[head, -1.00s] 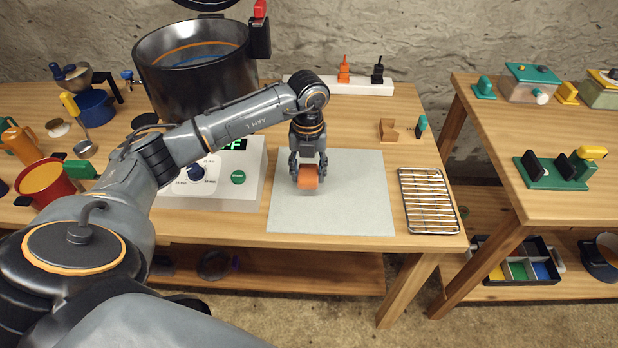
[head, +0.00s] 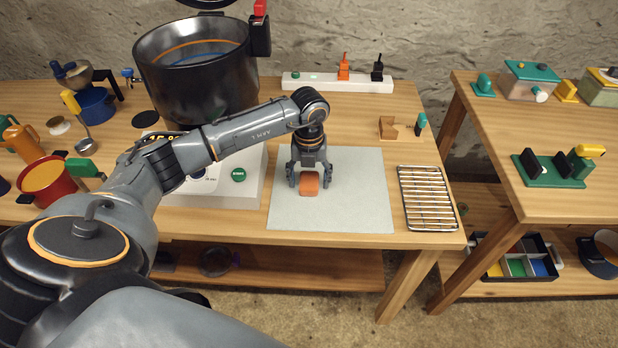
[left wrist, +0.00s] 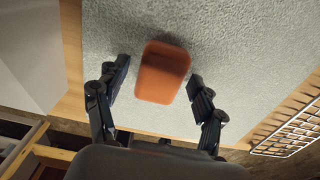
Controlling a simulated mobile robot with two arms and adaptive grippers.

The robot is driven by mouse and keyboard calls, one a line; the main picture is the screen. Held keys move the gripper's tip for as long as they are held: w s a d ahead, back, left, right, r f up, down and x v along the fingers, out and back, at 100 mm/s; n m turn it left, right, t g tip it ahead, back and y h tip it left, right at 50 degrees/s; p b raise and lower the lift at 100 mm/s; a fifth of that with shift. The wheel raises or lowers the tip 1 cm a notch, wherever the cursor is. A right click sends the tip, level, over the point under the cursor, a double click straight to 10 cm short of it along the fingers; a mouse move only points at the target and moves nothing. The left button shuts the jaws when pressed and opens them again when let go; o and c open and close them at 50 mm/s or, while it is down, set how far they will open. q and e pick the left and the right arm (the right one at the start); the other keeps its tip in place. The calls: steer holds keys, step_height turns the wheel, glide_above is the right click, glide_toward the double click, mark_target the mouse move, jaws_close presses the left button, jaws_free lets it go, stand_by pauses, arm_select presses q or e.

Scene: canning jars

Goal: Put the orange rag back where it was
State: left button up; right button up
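The orange rag (head: 309,185) is a small folded block on the pale grey mat (head: 345,205). In the left wrist view the rag (left wrist: 162,72) lies between and just beyond the fingertips, with gaps on both sides. My left gripper (head: 309,180) points down over the mat with its fingers spread around the rag. In the left wrist view the left gripper (left wrist: 158,82) is open and touches nothing that I can see. My right gripper is not in view.
A wire rack (head: 428,200) lies right of the mat. A white control box (head: 250,185) stands left of it, partly behind my arm. A large dark pot (head: 195,85) and a power strip (head: 310,83) are at the back. The mat's right half is clear.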

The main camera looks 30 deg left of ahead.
mark_target(309, 179)
arm_select(q)
steer(key=shift+r, duration=0.3)
step_height(309, 179, up, 12)
steer(key=b, duration=0.1)
steer(key=shift+b, duration=0.3)
steer(key=shift+f, duration=0.15)
